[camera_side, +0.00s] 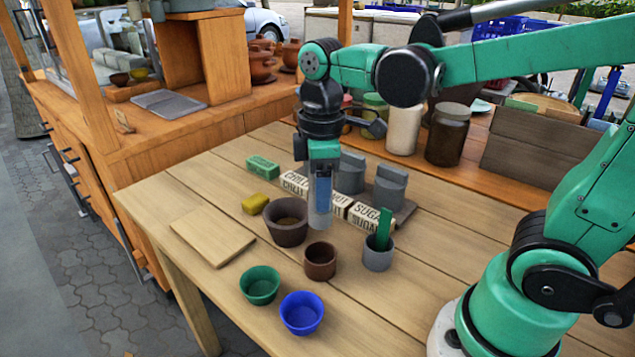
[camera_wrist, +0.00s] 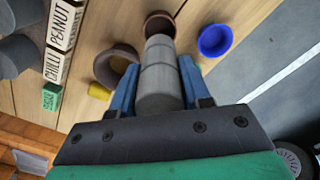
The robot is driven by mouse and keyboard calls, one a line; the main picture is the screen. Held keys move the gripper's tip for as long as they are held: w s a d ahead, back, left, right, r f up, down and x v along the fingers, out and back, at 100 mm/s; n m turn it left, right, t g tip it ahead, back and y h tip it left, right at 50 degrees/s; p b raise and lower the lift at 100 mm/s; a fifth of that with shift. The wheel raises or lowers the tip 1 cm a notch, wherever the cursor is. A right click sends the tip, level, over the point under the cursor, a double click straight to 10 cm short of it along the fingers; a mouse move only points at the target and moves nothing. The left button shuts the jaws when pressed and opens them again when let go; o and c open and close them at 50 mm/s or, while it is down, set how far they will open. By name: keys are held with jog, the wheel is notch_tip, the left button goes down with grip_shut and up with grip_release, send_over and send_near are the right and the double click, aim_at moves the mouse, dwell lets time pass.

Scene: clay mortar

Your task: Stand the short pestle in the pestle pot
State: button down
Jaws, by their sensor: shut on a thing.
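My gripper (camera_side: 320,190) is shut on the short pestle (camera_side: 319,216), a pale grey cylinder. The pestle hangs roughly upright, above and beside the mortar (camera_side: 287,234), a wide dark brown clay bowl. In the wrist view the pestle (camera_wrist: 160,76) sits between both blue fingers (camera_wrist: 159,92). A small reddish-brown pot (camera_side: 320,263) stands in front of the mortar; the wrist view shows its rim (camera_wrist: 160,18) beyond the pestle's far end. A grey pot (camera_side: 378,260) to the right holds a green upright stick (camera_side: 384,228). I cannot tell by label which pot is the pestle pot.
A green bowl (camera_side: 260,286) and a blue bowl (camera_side: 301,314) stand at the front. A wooden board (camera_side: 212,237), yellow block (camera_side: 255,204) and green block (camera_side: 262,166) lie left. Labelled blocks (camera_side: 294,183) and grey stone pieces (camera_side: 390,186) stand behind my gripper.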

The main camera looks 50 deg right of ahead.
jog(key=shift+f, duration=4.4)
jog(key=shift+c, duration=1.6)
grip_release()
jog(key=shift+r, duration=2.8)
